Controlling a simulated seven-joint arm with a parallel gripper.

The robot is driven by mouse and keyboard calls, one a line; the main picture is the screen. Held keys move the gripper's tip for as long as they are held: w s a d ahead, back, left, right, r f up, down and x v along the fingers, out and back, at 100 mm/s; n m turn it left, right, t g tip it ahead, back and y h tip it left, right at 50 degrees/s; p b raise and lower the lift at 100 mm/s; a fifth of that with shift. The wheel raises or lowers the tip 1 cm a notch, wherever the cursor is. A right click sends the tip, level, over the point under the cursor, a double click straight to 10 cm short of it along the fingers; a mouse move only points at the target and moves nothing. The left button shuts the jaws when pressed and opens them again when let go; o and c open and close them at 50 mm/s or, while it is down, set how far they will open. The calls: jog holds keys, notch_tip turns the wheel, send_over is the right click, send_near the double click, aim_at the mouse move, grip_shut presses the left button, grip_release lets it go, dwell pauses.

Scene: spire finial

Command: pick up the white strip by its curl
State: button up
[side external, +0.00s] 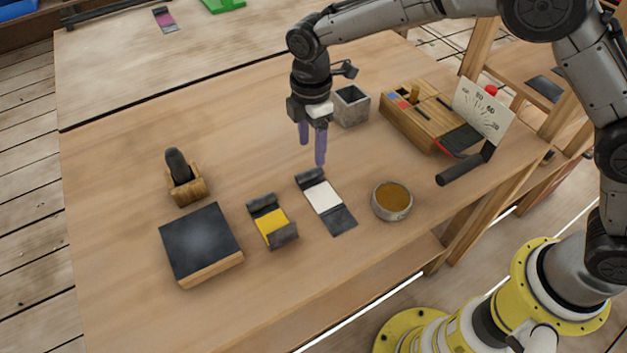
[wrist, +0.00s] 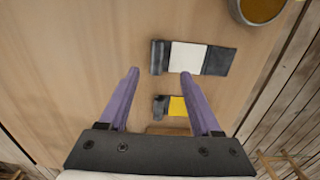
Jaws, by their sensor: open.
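The white strip (side external: 323,197) lies on the table, with dark grey ends and a white middle. Its dark curl (side external: 309,177) rises at the end toward the back of the table; the other end lies flat. In the wrist view the white strip (wrist: 188,57) lies beyond the fingertips, with its curl (wrist: 158,57) at its left end. My gripper (side external: 312,154) has purple fingers, is open and empty, and hangs above the table near the curl, apart from it. It also shows in the wrist view (wrist: 160,73).
A yellow strip (side external: 272,226) with curled dark ends lies to the left of the white one. A round bowl (side external: 392,201) stands close on its right. A black-topped block (side external: 201,243), a wooden holder (side external: 186,188), a grey box (side external: 351,106) and a wooden gauge device (side external: 430,115) stand around.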

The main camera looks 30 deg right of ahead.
aim_at(308, 171)
jog(key=shift+w+a+f, duration=0.1)
jog(key=shift+w+f, duration=0.05)
jog(key=shift+f, duration=1.7)
jog(key=shift+w+a+f, duration=0.1)
jog(key=shift+w+f, duration=0.05)
jog(key=shift+f, duration=1.7)
grip_shut()
jog(key=shift+r, duration=0.1)
